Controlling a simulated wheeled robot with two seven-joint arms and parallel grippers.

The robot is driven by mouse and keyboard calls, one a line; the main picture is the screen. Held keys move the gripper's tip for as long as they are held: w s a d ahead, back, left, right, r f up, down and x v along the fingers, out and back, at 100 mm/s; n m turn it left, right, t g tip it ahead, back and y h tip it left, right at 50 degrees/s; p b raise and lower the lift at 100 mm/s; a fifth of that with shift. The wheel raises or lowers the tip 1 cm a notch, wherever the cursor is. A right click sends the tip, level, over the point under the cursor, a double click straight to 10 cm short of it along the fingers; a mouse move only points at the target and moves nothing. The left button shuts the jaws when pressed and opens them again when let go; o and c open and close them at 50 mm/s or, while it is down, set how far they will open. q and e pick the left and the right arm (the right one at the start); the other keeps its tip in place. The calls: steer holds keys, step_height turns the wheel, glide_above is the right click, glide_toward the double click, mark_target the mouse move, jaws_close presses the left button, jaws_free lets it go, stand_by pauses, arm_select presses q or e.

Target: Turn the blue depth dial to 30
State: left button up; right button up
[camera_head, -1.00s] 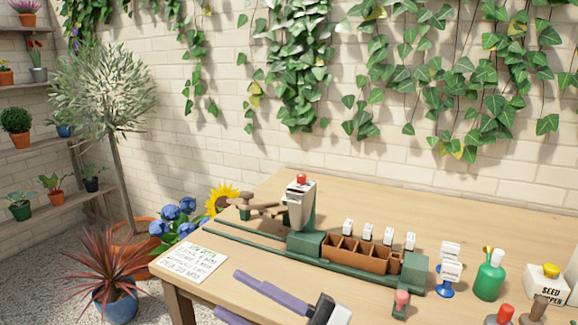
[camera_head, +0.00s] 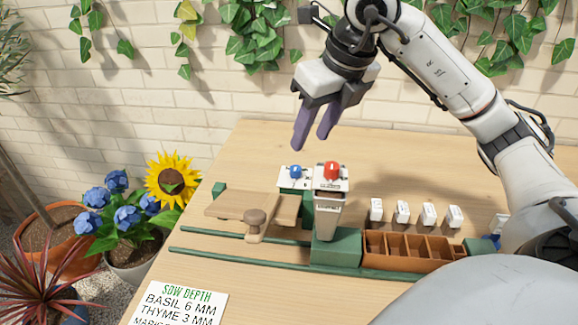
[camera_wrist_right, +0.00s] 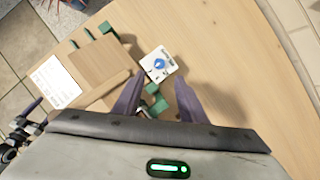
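The blue depth dial (camera_head: 295,171) sits on a small white plate (camera_head: 284,182) behind the wooden parts. My right gripper (camera_head: 310,142) is open and empty, pointing down above the dial and apart from it. In the right wrist view the blue dial (camera_wrist_right: 160,63) lies beyond the gap between the fingertips (camera_wrist_right: 157,80). The dial's marks are too small to read, so its setting cannot be told. My left gripper (camera_wrist_right: 24,112) shows only small at the left edge of the right wrist view; its opening is unclear.
A brown divided tray (camera_head: 400,262) and white labels stand right. A depth card (camera_head: 178,302) lies at front left.

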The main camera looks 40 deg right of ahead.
mark_target(296, 168)
steer(key=b+x, duration=0.1)
steer(key=x, duration=0.9)
steer(key=shift+w+a+f, duration=0.1)
steer(key=shift+c, duration=0.3)
jaws_close()
